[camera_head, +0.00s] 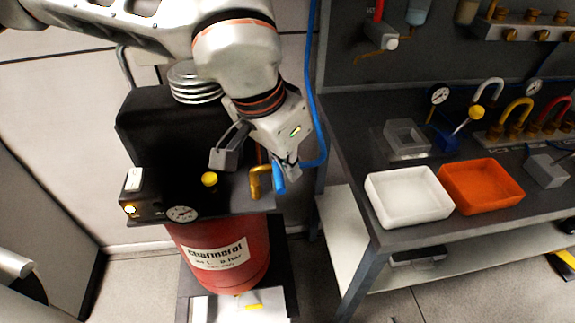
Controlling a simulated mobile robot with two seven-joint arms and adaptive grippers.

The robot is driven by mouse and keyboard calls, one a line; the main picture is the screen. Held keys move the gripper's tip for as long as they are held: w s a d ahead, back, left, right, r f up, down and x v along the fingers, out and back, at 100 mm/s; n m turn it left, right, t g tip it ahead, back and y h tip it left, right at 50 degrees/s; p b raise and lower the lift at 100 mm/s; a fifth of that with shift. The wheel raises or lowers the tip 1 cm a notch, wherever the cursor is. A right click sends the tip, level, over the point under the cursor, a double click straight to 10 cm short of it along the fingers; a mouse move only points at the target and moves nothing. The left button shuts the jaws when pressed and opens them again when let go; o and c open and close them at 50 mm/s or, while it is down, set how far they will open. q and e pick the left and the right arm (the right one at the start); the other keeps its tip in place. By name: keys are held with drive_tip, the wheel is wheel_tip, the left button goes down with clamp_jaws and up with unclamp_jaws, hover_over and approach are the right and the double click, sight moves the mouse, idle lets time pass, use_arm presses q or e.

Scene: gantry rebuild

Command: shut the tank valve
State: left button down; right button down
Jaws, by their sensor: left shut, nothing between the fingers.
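The red tank (219,268) of a compressor stands left of the bench, with a white printed label on its front. A brass elbow fitting (256,182) sits at the right of its black top, with a blue lever (279,178) that looks like the tank valve's handle. The lever points down toward the front. My left gripper (258,162) comes in from above and is shut and empty, just above and behind the fitting. I cannot tell whether it touches the lever. My right gripper is not in view.
A pressure gauge (182,214), a yellow knob (209,179) and a black switch box (137,194) sit on the compressor. A blue hose (313,85) hangs behind. The bench (440,232) at right holds a white tray (408,213) and an orange tray (484,203).

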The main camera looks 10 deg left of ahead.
use_arm(q)
drive_tip(key=shift+s+a+f, duration=0.2)
drive_tip(key=shift+s+a, duration=0.05)
drive_tip(key=shift+s, duration=0.05)
idle(0.5)
drive_tip(key=shift+r, duration=0.1)
